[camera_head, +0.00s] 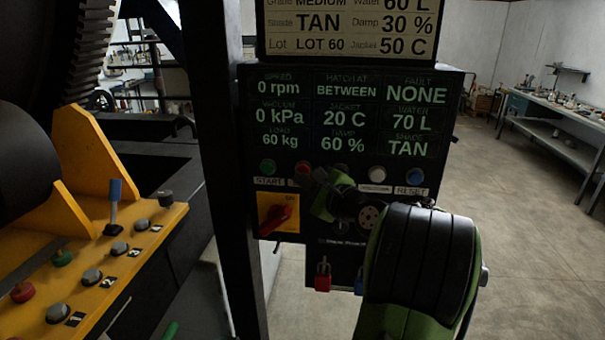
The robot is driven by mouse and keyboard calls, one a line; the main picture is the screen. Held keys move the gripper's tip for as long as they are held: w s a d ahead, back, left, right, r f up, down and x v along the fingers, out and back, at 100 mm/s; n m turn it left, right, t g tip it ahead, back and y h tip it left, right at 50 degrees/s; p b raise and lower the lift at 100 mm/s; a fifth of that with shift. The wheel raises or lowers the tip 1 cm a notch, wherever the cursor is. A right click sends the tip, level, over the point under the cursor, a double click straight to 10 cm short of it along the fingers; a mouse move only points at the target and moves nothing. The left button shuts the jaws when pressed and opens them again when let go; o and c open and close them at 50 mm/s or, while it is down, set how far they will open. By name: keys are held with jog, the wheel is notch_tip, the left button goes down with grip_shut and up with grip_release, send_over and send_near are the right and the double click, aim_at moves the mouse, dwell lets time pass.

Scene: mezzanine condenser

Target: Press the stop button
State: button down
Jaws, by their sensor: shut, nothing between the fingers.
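The control panel (252,110) stands upright in front of me with a lit readout and a row of buttons below it. A red button (302,170) sits in that row, just right of the green START button (267,166). Its label is hidden behind my arm, so I cannot read whether it says stop. My gripper (321,176) is small and dark in the picture, shut and empty, just right of the red button and in front of the panel. I cannot tell whether it touches the panel. My wrist partly covers the middle of the row.
A white button (377,174) and a blue RESET button (415,176) are right of my gripper. A red rotary switch (276,215) on a yellow plate is below left. A yellow console (110,262) with knobs stands left. Open floor (520,210) and a workbench (560,140) lie right.

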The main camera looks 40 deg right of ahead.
jog(key=s+a, duration=0.1)
jog(key=a, duration=0.1)
jog(key=s+a+b, duration=0.1)
jog(key=s+a, duration=0.1)
dwell(0.4)
dwell(0.6)
jog(key=w+a+f+n+g+y, duration=0.2)
jog(key=a+f+n+g+y, duration=0.15)
jog(key=a+n, duration=0.75)
jog(key=s+a+f+n+g, duration=0.2)
jog(key=s+a+n, duration=0.15)
jog(key=a, duration=0.25)
jog(key=s+a+f+n+g, duration=0.2)
jog(key=s+a+f+n, duration=0.15)
jog(key=a, duration=0.25)
jog(key=s+a+f+n+g, duration=0.1)
jog(key=s+f+n+g, duration=0.1)
jog(key=s+n, duration=0.2)
jog(key=s+a+f+n+g+h, duration=0.1)
jog(key=s+n+g, duration=0.1)
jog(key=s+n, duration=0.3)
jog(key=s, duration=0.4)
jog(key=shift+f+n, duration=0.3)
jog(key=shift+f, duration=0.1)
